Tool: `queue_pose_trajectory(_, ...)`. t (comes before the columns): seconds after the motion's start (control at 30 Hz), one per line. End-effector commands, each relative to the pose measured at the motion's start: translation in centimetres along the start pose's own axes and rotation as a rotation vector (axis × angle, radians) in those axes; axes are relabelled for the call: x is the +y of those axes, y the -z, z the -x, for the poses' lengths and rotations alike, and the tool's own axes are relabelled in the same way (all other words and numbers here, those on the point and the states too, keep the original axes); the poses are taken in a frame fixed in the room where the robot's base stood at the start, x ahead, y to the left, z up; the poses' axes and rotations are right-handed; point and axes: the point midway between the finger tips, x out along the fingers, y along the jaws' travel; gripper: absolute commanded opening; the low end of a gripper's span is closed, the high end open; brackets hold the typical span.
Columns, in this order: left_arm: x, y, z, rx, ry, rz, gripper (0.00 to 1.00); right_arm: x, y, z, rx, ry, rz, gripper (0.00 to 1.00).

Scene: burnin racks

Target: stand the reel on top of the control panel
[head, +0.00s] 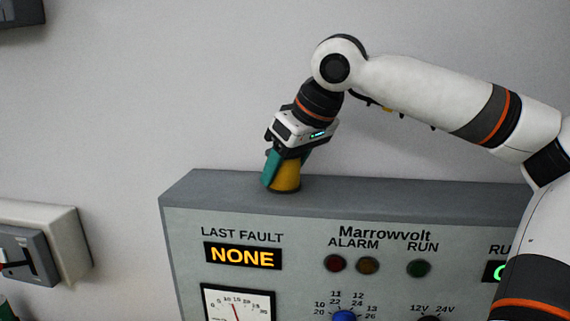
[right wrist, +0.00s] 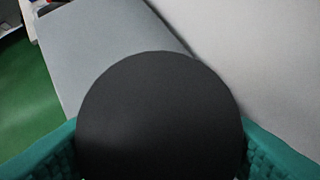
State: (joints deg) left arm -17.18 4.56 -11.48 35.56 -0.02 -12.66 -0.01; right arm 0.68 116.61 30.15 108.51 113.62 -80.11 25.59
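The control panel (head: 400,197) is a grey cabinet with a flat top, lettered Marrowvolt. The reel (head: 286,178) has a yellow-orange side and a dark base, and it stands upright at the top's left part, seemingly resting on it. In the right wrist view its dark round end (right wrist: 160,115) fills the middle, above the grey top (right wrist: 110,45). My right gripper (head: 284,172) comes from above with teal fingers on both sides of the reel. The fingers look closed against it, though the contact is partly hidden. My left gripper is not in view.
A grey switch box (head: 60,235) is on the wall at the left. A dark box (head: 20,12) is at the upper left. The panel top right of the reel is clear. A wall (head: 150,90) stands behind the panel. Green floor (right wrist: 30,110) shows in the right wrist view.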

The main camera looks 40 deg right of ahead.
Motion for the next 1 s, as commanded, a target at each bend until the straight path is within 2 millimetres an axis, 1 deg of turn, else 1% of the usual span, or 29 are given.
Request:
queue_pose_trajectory(0.03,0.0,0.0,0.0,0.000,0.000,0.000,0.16,0.0,0.0,0.0,0.000,0.000,0.000,0.65)
queue_pose_trajectory(0.1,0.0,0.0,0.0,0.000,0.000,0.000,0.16,0.0,0.0,0.0,0.001,0.000,0.000,0.76)
queue_pose_trajectory(0.37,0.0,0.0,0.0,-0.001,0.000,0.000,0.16,0.0,0.0,0.0,0.001,0.000,0.000,0.77)
queue_pose_trajectory(0.5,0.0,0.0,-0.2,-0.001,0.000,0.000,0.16,0.0,-0.1,0.7,-0.001,0.001,0.000,0.77)
queue_pose_trajectory(0.57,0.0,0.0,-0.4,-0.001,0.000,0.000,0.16,0.0,-0.1,1.5,-0.003,0.002,0.000,0.77)
queue_pose_trajectory(0.63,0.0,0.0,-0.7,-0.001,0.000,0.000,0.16,0.0,-0.1,2.8,-0.004,0.002,-0.001,0.77)
queue_pose_trajectory(0.9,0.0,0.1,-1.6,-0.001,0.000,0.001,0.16,0.0,-0.1,8.7,-0.004,0.003,-0.001,0.77)
queue_pose_trajectory(1.0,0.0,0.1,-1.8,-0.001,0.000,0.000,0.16,0.0,-0.1,10.3,-0.002,0.002,-0.002,0.77)
